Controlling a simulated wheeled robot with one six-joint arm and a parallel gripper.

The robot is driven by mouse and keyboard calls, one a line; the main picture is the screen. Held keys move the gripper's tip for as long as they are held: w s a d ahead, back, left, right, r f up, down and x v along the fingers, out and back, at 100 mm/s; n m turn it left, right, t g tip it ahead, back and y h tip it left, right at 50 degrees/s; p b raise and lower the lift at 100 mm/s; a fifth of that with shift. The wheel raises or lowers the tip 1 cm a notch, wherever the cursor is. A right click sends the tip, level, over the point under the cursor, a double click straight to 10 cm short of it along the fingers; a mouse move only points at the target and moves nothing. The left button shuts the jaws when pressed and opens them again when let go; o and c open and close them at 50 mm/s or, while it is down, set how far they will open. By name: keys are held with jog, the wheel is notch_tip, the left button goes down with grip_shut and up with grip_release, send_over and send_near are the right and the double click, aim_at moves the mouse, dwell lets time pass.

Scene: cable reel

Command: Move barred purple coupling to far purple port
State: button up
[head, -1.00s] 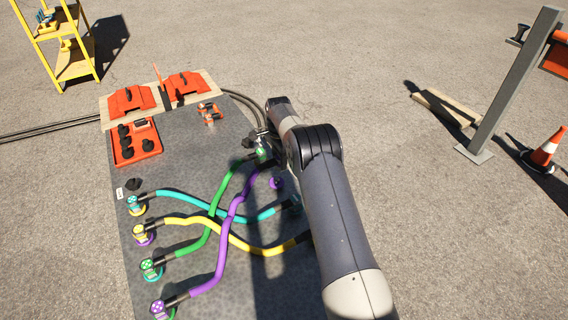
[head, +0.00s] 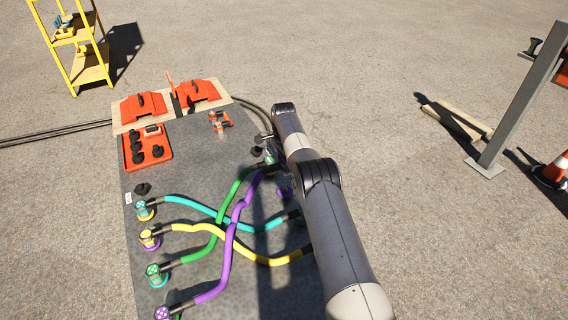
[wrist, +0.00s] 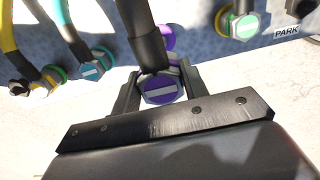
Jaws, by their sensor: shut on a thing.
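In the wrist view my gripper (wrist: 157,84) is shut on the barred purple coupling (wrist: 161,91), a purple disc with a white bar in a grey hex body. A black hose sleeve rises from it. A purple port (wrist: 167,40) shows partly behind the coupling; the hose sleeve and coupling hide some of it. In the head view a purple port (head: 284,192) sits on the right side of the panel beside my arm. The purple hose (head: 233,232) runs from the near-left purple coupling (head: 163,313) up toward my gripper, which my arm mostly hides there.
The grey panel (head: 185,172) carries crossing cyan (head: 195,205), yellow (head: 205,232) and green (head: 228,200) hoses. A barred green fitting (wrist: 243,25) stands near the PARK label (wrist: 286,31). A barred cyan coupling (wrist: 92,69) is at left. An orange tray (head: 165,157) lies farther back.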

jog(key=b, duration=0.5)
send_over(284, 188)
jog(key=shift+w+f, duration=0.1)
jog(key=shift+f, duration=3.3)
jog(key=shift+f+b, duration=0.45)
jog(key=shift+b, duration=0.2)
jog(key=shift+f, duration=0.2)
jog(key=shift+f+b, duration=0.75)
jog(key=shift+b, duration=0.05)
jog(key=shift+f+b, duration=0.45)
jog(key=shift+b, duration=0.2)
jog(key=o, duration=1.2)
